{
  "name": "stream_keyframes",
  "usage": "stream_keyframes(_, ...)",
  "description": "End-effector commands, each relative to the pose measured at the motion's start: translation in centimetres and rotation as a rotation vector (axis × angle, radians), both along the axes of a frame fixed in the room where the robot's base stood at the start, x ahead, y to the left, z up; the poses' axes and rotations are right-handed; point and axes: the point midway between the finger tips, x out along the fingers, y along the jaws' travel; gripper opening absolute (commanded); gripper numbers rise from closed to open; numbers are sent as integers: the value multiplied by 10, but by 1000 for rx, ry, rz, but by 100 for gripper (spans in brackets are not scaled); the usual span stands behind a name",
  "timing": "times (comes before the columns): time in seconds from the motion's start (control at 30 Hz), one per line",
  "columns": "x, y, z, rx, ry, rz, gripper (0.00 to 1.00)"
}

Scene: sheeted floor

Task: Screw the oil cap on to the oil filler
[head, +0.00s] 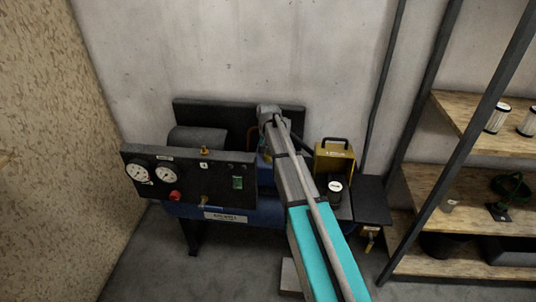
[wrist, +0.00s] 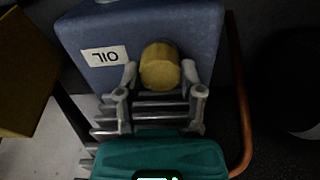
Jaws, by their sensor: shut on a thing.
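The yellow-brown oil cap (wrist: 161,66) is between the fingertips of my gripper (wrist: 159,78) in the wrist view. My gripper is shut on it. The cap is at the face of a blue housing (wrist: 195,20) with a white OIL label (wrist: 104,56), which reads upside down here. The oil filler is hidden behind the cap, so I cannot tell whether the threads are engaged. In the head view my arm covers the cap and most of the blue housing (head: 264,168).
A copper pipe (wrist: 243,110) runs close to the right of my gripper in the wrist view. A gauge panel (head: 215,180) stands left of my arm in the head view. A yellow can (head: 335,160) is right of it. Wooden shelves (head: 460,185) are farther right.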

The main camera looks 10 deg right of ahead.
Motion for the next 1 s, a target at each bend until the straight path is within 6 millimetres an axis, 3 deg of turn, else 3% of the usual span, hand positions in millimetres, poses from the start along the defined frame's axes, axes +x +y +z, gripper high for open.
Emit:
stream_keyframes(0.03, 0, 0, 0, 0, 0, -6, 55)
stream_keyframes(0.23, 0, 0, 0, 0, 0, -2, 90)
stream_keyframes(0.77, -1, 0, 0, 0, 0, 1, 90)
stream_keyframes(0.87, -8, 0, 0, 0, 0, 7, 90)
stream_keyframes(1.0, -32, 1, 0, 0, 0, 32, 90)
